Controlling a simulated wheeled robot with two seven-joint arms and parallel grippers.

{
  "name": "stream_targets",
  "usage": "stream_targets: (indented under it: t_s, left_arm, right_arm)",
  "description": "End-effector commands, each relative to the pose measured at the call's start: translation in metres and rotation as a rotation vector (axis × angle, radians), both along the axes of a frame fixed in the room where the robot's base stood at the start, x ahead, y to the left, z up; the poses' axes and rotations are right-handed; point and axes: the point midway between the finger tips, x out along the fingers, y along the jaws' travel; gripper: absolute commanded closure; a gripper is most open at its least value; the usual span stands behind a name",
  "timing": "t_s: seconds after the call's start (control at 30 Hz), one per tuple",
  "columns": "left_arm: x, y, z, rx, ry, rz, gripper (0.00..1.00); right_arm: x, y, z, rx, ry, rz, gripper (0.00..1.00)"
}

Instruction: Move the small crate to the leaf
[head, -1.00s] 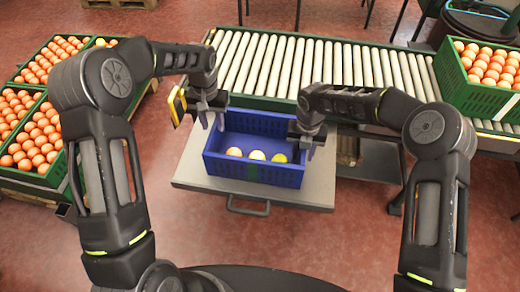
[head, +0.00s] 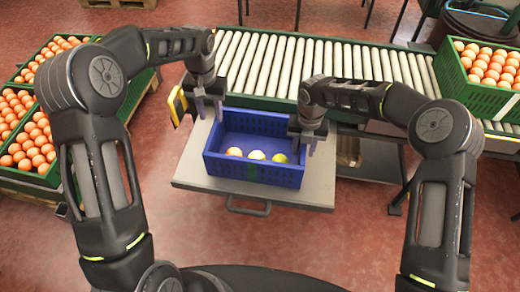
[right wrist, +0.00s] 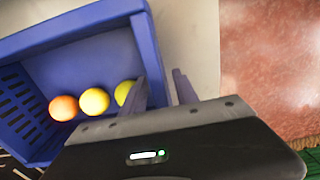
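The small blue crate (head: 253,174) stands upright on the pale grey leaf (head: 195,178), a flat panel with a front handle beside the conveyor. An orange fruit and two yellow ones lie inside the crate along its near wall. My left gripper (head: 210,110) is open at the crate's left rim; whether its fingers straddle the wall is unclear. My right gripper (head: 306,145) is open at the right rim. In the right wrist view its fingers (right wrist: 160,92) lie on either side of the crate's wall (right wrist: 147,48), with a gap on the outer side.
The roller conveyor (head: 350,64) runs behind the leaf. Bare leaf shows on both sides of the blue crate.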

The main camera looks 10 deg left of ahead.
Motion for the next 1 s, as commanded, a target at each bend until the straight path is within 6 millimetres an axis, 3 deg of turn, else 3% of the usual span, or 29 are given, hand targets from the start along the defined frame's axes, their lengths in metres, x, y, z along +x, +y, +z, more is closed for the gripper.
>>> stream_targets:
  t_s: [0.3, 0.43, 0.6, 1.0]
  left_arm:
    - [0.000, 0.000, 0.000, 0.000, 0.000, 0.000, 0.65]
    - [0.000, 0.000, 0.000, 0.000, 0.000, 0.000, 0.65]
    - [0.000, 0.000, 0.000, 0.000, 0.000, 0.000, 0.65]
    - [0.000, 0.000, 0.000, 0.000, 0.000, 0.000, 0.65]
  right_arm:
    - [0.001, 0.000, 0.066, 0.000, -0.003, -0.001, 0.65]
    - [0.001, 0.000, 0.084, 0.000, -0.002, 0.000, 0.65]
    - [0.000, 0.000, 0.094, -0.001, 0.000, 0.000, 0.65]
    - [0.000, 0.000, 0.094, 0.000, 0.000, 0.000, 0.65]
